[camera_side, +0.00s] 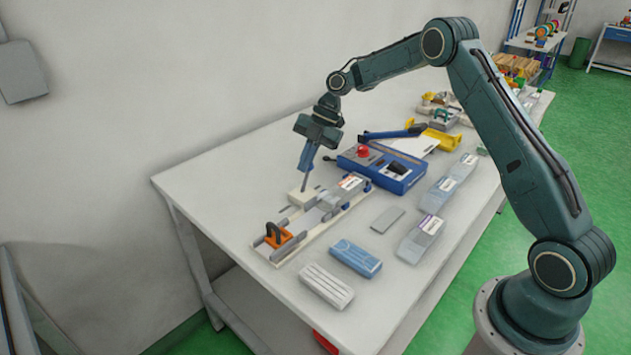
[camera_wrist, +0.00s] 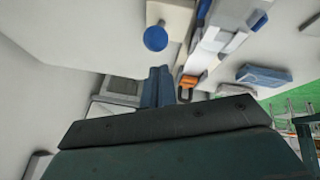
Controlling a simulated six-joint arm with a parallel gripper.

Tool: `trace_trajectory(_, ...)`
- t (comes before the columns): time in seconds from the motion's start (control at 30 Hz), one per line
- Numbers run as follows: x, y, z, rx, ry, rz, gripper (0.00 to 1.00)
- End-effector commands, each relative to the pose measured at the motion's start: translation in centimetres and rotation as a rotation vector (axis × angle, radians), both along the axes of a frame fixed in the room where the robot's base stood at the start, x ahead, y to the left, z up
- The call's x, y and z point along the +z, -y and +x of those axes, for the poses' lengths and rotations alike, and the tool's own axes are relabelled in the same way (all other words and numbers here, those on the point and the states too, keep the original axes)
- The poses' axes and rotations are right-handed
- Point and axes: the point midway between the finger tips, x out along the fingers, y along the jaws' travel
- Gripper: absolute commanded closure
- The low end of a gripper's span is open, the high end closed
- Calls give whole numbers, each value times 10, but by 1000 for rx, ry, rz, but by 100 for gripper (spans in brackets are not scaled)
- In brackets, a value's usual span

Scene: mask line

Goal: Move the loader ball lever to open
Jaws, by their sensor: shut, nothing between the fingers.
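The loader's ball lever shows in the wrist view as a round blue knob (camera_wrist: 155,38), just beyond my fingertips and against a cream block (camera_wrist: 176,16). The same cream block (camera_side: 301,197) is in the side view, at the back edge of the long loader rail (camera_side: 325,216). I cannot pick out the knob in the side view. My gripper (camera_side: 304,187) points down over the cream block with its fingers together. In the wrist view the blue fingers of my gripper (camera_wrist: 157,70) are shut and empty. Contact with the lever cannot be told.
An orange handle (camera_side: 277,236) stands at the rail's near end. A blue machine with a red button (camera_side: 363,151) is beyond the rail. A blue pack (camera_side: 355,258), a white pack (camera_side: 326,287) and clear bins (camera_side: 420,238) lie to the right. The table's left part is bare.

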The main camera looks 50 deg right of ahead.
Motion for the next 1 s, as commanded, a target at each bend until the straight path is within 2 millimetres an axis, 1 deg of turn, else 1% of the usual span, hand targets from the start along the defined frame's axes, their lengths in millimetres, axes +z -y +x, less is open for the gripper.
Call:
trace_trajectory(0.17,4,-2,-2,0,0,0,100)
trace_trajectory(0.27,10,-5,-4,0,0,0,100)
trace_trajectory(0.37,18,-9,-8,0,2,-1,100)
trace_trajectory(0.5,34,-18,-15,2,3,-1,100)
trace_trajectory(0.53,37,-16,-16,0,2,0,100)
trace_trajectory(0.6,44,-3,-16,-4,2,-1,100)
trace_trajectory(0.8,67,24,-19,-2,3,-2,100)
trace_trajectory(1.0,83,43,-22,-1,1,-1,100)
